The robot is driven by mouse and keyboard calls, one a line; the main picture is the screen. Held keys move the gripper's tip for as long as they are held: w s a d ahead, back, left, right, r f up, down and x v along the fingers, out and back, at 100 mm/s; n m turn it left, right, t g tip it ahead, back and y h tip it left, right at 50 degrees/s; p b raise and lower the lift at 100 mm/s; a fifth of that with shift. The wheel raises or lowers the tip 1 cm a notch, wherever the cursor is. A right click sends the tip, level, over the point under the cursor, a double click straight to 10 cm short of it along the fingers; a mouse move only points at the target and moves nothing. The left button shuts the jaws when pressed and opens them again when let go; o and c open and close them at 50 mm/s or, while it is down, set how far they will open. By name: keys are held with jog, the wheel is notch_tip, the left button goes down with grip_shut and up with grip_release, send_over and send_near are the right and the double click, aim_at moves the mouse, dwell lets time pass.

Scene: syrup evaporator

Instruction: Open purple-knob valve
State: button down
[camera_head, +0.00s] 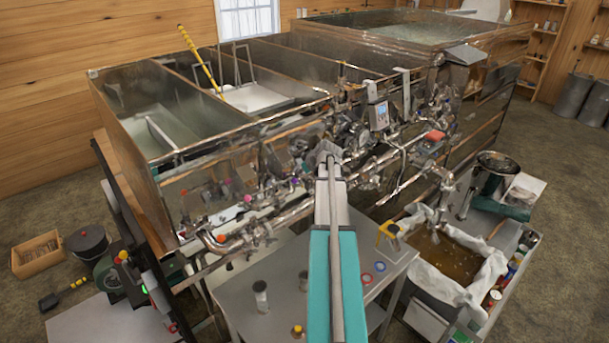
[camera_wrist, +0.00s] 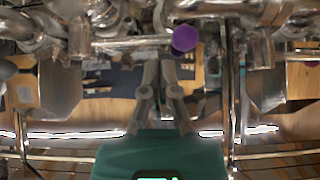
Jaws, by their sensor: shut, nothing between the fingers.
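The purple knob (camera_wrist: 185,39) shows in the wrist view, above and slightly right of my gripper's fingertips. It sits at the right end of a shiny horizontal metal bar or pipe (camera_wrist: 130,43), among metal pipework. My gripper (camera_wrist: 160,65) is shut and empty, with its fingers close together below the knob. I cannot tell whether a fingertip touches it. In the head view my arm reaches to the evaporator's front piping, and my gripper (camera_head: 327,152) is small there among the pipes.
The steel evaporator (camera_head: 220,140) stands behind dense pipes and valves. A metal table (camera_head: 255,265) with small jars is under my arm. A cloth-lined tub (camera_head: 440,262) of brown liquid stands at right.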

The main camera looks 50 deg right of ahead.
jog(key=shift+b+x, duration=1)
jog(key=shift+x, duration=0.65)
jog(key=shift+w+a, duration=0.1)
